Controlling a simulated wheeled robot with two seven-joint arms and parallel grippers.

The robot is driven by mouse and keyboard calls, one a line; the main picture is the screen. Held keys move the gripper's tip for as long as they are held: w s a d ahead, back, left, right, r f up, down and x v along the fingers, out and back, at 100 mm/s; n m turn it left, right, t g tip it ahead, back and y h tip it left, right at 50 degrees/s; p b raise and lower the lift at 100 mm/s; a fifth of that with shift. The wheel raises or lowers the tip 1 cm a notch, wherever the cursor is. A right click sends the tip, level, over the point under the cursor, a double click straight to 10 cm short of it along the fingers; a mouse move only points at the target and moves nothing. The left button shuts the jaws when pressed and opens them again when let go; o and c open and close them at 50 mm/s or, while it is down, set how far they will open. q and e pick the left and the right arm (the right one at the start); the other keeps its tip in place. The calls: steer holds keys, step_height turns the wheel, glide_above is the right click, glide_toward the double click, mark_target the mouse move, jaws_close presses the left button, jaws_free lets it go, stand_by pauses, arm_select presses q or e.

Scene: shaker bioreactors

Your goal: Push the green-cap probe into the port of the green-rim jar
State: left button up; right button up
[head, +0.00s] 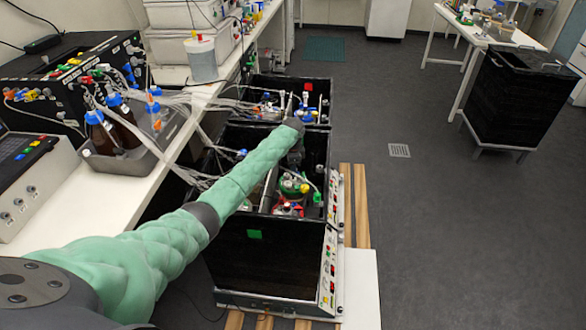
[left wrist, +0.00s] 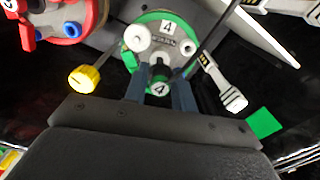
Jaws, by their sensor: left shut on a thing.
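The green-rim jar (head: 293,187) stands in the near black shaker box, below my left gripper (head: 296,158). In the left wrist view the jar (left wrist: 134,62) shows its green rim, a "4" label and white fittings on its lid. My left gripper (left wrist: 161,92) is shut on the green-cap probe (left wrist: 160,88), whose cap also carries a "4". The probe is over the jar lid, near its rim. Its lower end and the port are hidden, so I cannot tell whether it is in the port. My right gripper is not in view.
A red-rim jar (head: 288,210) stands beside the green one; its rim also shows in the left wrist view (left wrist: 28,30). A yellow-capped part (left wrist: 84,79) and a white connector (left wrist: 234,101) are close by. Box walls (head: 262,245) and tubes (head: 203,130) surround the area.

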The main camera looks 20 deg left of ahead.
arm_select(q)
steer(key=shift+f+b, duration=0.4)
steer(key=shift+f, duration=1.1)
stand_by(1.8)
